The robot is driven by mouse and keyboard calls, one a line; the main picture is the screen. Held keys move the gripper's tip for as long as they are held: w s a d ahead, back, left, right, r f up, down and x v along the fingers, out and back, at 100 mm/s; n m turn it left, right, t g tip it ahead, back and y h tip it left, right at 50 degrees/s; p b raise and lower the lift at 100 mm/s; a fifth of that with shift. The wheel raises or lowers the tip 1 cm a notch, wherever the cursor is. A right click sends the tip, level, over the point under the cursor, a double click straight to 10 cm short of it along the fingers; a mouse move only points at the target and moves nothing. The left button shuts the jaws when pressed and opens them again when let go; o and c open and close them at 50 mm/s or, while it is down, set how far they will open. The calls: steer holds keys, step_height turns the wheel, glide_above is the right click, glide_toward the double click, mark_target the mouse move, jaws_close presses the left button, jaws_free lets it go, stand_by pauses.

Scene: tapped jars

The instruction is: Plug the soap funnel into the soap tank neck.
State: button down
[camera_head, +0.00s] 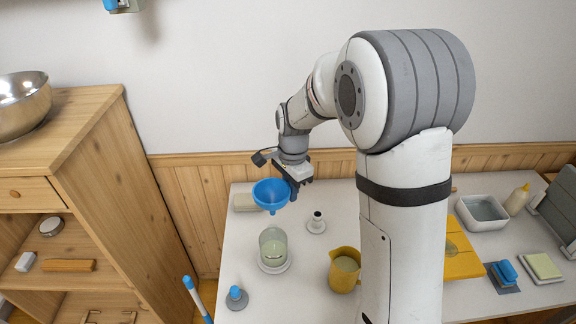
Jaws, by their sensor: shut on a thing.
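The blue funnel (270,193) hangs in my gripper (292,186), its wide mouth up and its spout down. My gripper is shut on the funnel's right side. A clear jar with pale green liquid (273,248) stands on a white round base on the table, below the funnel in the picture. The funnel appears above the jar and apart from it. A small white piece with a dark top (316,222) stands to the right of the jar. I cannot tell for sure which of these is the soap tank neck.
The white table (240,270) holds a yellow jug (344,270), a blue-topped grey piece (236,298), a pale block (246,202) and a yellow board (458,250). A grey basin (482,213) is further right. A wooden shelf (120,190) stands at the left. My arm hides part of the table.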

steer(key=shift+w+a+r, duration=0.15)
steer(key=shift+w+r, duration=0.15)
steer(key=shift+f, duration=0.15)
steer(key=shift+f+b, duration=2.2)
steer(key=shift+f, duration=0.75)
steer(key=shift+f+b, duration=1)
steer(key=shift+f, duration=0.35)
steer(key=c, duration=1.3)
jaws_free()
steer(key=shift+r, duration=0.2)
